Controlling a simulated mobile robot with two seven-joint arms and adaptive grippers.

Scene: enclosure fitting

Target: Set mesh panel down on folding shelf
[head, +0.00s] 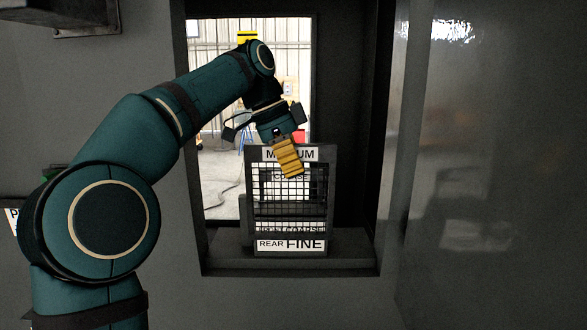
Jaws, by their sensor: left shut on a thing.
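A dark-framed mesh panel (265,205) stands upright in the wall opening, with a white label reading "MEDIUM" at its top. Labels reading "FRONT COARSE" and "REAR FINE" show lower down; I cannot tell whether they belong to this panel or to other parts behind or in front. My left gripper (289,158) comes down from above, its yellow fingers shut on the panel's top edge and covering part of the "MEDIUM" label. A dark ledge (350,250) runs under the panel; I cannot tell if it is the folding shelf or if the panel touches it. My right gripper is out of view.
The dark opening frame (362,130) closes in on the right, and a grey wall (490,200) stands beyond it. Through the opening a bright workshop floor (220,185) shows. A dark bracket (85,15) hangs at the upper left.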

